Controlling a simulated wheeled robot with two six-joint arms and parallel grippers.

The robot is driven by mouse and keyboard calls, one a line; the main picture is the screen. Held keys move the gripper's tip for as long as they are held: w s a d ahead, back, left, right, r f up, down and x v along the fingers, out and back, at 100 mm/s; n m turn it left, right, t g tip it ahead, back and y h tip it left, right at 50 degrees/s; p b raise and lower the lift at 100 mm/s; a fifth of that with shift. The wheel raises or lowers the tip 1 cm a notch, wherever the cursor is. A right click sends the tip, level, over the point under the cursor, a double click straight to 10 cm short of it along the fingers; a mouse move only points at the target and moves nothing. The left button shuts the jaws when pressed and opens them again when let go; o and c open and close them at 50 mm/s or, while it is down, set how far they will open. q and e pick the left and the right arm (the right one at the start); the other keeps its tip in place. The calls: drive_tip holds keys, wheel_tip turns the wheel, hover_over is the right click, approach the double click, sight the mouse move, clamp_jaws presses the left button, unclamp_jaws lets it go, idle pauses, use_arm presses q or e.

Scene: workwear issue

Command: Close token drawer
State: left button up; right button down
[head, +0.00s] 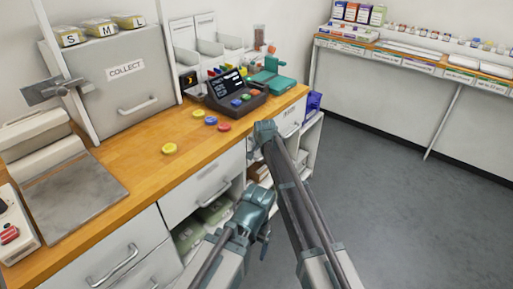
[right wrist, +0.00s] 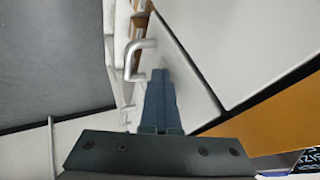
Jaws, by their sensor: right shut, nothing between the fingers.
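A row of white drawers runs under the wooden counter; I cannot read a token label on any. One drawer front (head: 198,187) with a bar handle is at the middle, and another (head: 291,117) is at the far right end, partly behind my right arm. My right gripper (head: 262,132) is at the counter's front edge between them. In the right wrist view its fingers (right wrist: 160,98) are shut and empty, close to a white drawer front (right wrist: 196,75) and beside a bar handle (right wrist: 136,57); contact is unclear. My left gripper (head: 264,232) is lower, its fingers unclear.
Yellow, blue and red tokens (head: 169,148) lie on the counter (head: 140,165). A dark terminal (head: 238,100) with coloured buttons stands behind them. Open shelves with folded items (head: 190,235) are below the drawers. Grey floor (head: 390,190) is clear to the right.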

drive_tip(key=shift+s+d, duration=0.2)
drive_tip(key=s+d+r+p, duration=0.4)
drive_tip(key=s+r+p, duration=0.3)
drive_tip(key=r+p, duration=0.1)
drive_tip(key=shift+s+d, duration=0.25)
drive_tip(key=shift+d, duration=0.05)
drive_tip(key=s+d+f+n+g+h, duration=0.1)
drive_tip(key=s+d+n+g, duration=0.1)
drive_tip(key=s+d, duration=0.65)
drive_tip(key=s+d+f+n+g, duration=0.2)
drive_tip(key=s+d, duration=0.3)
drive_tip(key=s, duration=0.6)
drive_tip(key=s+d+f+n+g+h, duration=0.1)
drive_tip(key=s+d+g, duration=0.1)
drive_tip(key=s+d, duration=0.6)
drive_tip(key=s+a+r+n+p, duration=0.1)
drive_tip(key=s+a+n+p, duration=0.1)
drive_tip(key=a, duration=0.4)
drive_tip(key=s+a+r+n+g+h+p, duration=0.1)
drive_tip(key=s+a+r+n, duration=0.1)
drive_tip(key=s+a, duration=0.3)
drive_tip(key=shift+a+r+h+p, duration=0.2)
drive_tip(key=shift+a+h+p, duration=0.15)
drive_tip(key=shift+a, duration=0.35)
